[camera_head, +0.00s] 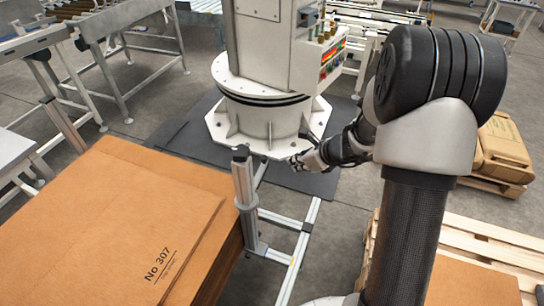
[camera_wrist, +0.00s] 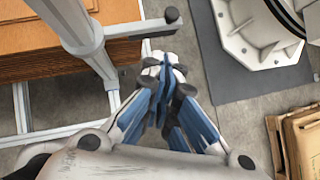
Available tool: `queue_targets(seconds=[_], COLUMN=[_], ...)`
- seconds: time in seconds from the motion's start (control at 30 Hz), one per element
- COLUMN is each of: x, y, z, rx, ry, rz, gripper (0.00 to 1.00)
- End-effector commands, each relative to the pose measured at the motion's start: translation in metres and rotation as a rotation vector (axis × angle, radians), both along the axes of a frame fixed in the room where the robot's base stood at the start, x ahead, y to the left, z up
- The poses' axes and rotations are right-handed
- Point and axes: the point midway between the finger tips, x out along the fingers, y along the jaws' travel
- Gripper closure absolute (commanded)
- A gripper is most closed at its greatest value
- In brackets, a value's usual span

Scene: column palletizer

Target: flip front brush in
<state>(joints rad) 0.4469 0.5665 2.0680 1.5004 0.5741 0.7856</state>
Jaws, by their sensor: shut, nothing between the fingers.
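The white palletizer column (camera_head: 270,50) stands on a round flanged base at the upper middle of the head view. A small panel (camera_head: 331,62) with coloured stripes and several brass-coloured knobs is on its right side. I cannot pick out a front brush for certain. My gripper (camera_head: 297,163) is in front of the column base, with its fingers together and empty. In the wrist view its closed fingertips (camera_wrist: 163,66) are just below a grey bar (camera_wrist: 140,29) with a black round end, with no clear contact. This bar extends from an upright metal post (camera_head: 243,200).
A stack of brown cardboard sheets (camera_head: 95,225) fills the lower left. A low aluminium frame (camera_head: 297,250) stands beside it. Conveyors (camera_head: 115,25) are at the back left. Brown sacks (camera_head: 503,140) lie on a pallet at right. Dark mats and bare floor surround the base.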

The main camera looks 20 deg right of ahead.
Motion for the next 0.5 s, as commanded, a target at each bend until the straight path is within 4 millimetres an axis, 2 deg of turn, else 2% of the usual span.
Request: queue_targets(seconds=[0.13, 0.5], x=[0.0017, 0.0029], y=[-0.0070, -0.0065], z=[-0.0076, -0.0096], rx=[0.022, 0.023], ry=[0.017, 0.016], rz=[-0.049, -0.049], gripper=[1.00, 1.00])
